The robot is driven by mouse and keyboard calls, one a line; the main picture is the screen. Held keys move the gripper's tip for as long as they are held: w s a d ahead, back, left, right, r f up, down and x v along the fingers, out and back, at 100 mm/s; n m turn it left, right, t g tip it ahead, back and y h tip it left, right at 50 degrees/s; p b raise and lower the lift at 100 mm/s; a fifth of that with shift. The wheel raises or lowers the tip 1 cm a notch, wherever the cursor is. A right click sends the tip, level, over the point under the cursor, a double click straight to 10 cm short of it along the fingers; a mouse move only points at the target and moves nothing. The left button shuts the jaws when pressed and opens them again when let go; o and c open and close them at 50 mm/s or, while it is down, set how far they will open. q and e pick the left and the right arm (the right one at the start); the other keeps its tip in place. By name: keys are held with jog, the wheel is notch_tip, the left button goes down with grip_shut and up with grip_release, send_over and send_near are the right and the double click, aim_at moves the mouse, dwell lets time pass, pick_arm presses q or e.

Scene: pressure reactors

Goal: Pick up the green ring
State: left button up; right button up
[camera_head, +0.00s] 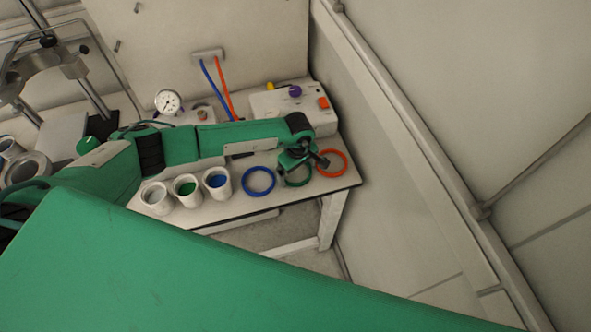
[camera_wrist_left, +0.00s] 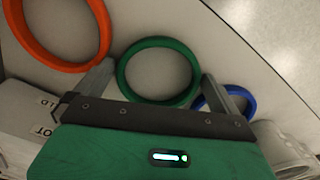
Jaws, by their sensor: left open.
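The green ring (camera_wrist_left: 158,42) lies flat on the table, between the two open fingers of my left gripper (camera_wrist_left: 160,85) in the left wrist view. The near part of the ring shows just ahead of the gripper's dark bar. In the head view my left gripper (camera_head: 314,161) hangs over the green ring (camera_head: 296,182) and partly hides it. The fingers are apart, and the ring is not held. I cannot tell how high the fingertips are above the table. My right gripper is not in view.
A blue ring (camera_head: 258,181) lies left of the green one, and an orange-red ring (camera_head: 331,163) lies right of it. Several white cups (camera_head: 187,190) stand further left. A control box (camera_head: 290,108) stands behind. The table's front edge (camera_head: 270,210) is close to the rings.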

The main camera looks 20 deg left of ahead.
pick_arm(q)
jog(key=c, duration=0.8)
jog(key=shift+o, duration=0.2)
jog(key=shift+r, duration=0.1)
